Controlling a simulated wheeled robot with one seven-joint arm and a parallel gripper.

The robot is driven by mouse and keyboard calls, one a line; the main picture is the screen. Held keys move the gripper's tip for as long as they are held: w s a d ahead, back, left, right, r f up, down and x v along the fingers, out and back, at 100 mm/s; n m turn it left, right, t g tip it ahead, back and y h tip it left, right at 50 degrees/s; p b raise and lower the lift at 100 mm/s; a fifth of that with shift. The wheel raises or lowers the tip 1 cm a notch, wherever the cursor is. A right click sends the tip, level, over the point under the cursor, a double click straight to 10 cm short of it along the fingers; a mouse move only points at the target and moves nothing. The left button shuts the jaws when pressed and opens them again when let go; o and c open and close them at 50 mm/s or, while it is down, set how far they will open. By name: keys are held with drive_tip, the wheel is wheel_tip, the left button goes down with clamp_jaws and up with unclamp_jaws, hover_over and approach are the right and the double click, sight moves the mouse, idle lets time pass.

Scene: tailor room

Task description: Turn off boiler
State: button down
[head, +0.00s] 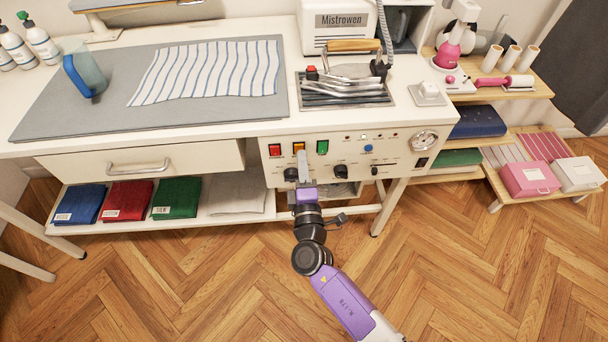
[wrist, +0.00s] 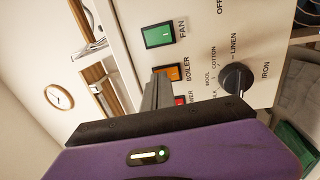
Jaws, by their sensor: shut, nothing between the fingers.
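The boiler switch (head: 299,146) is the orange rocker in the middle of three on the white control panel (head: 395,153). In the wrist view the orange switch (wrist: 172,73) has the label BOILER beside it and is partly covered by my fingers. My gripper (head: 301,157) is shut and empty, with its fingertips at the lower part of the boiler switch. In the wrist view my gripper (wrist: 160,76) points at the switch. I cannot tell whether the fingertips touch it or which way the rocker is tilted.
The red power switch (head: 275,150) is left and the green fan switch (head: 322,147) right of the boiler switch. Black knobs (head: 340,171) sit below. The iron (head: 345,78) stands on the tabletop above. Open floor (head: 190,285) lies in front.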

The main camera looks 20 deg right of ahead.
drive_tip(key=shift+w+d, duration=0.25)
drive_tip(key=shift+w, duration=0.35)
